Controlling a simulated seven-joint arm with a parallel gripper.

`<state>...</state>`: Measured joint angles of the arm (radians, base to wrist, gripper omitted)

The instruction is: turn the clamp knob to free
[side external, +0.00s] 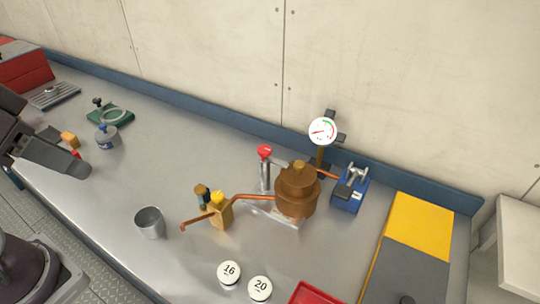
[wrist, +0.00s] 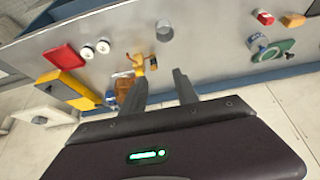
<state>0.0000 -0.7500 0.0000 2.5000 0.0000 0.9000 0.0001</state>
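Several knobbed fittings stand on the steel bench, and I cannot tell for sure which bears the clamp knob. A red knob (side external: 265,151) tops a steel post left of the copper pot (side external: 297,192). A yellow-topped brass block (side external: 221,212) sits on the copper pipe. A blue device (side external: 350,190) with metal uprights stands right of the pot. At the left are a green fixture (side external: 110,117) with a black knob and a grey, blue-topped piece (side external: 107,137). My gripper (wrist: 158,74) is open and empty, above the bench's left part and apart from these fittings.
A pressure gauge (side external: 322,131) stands behind the pot. A grey cup (side external: 149,222), two round weights marked 16 (side external: 229,274) and 20 (side external: 260,288), and a red tray (side external: 315,294) lie in front.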

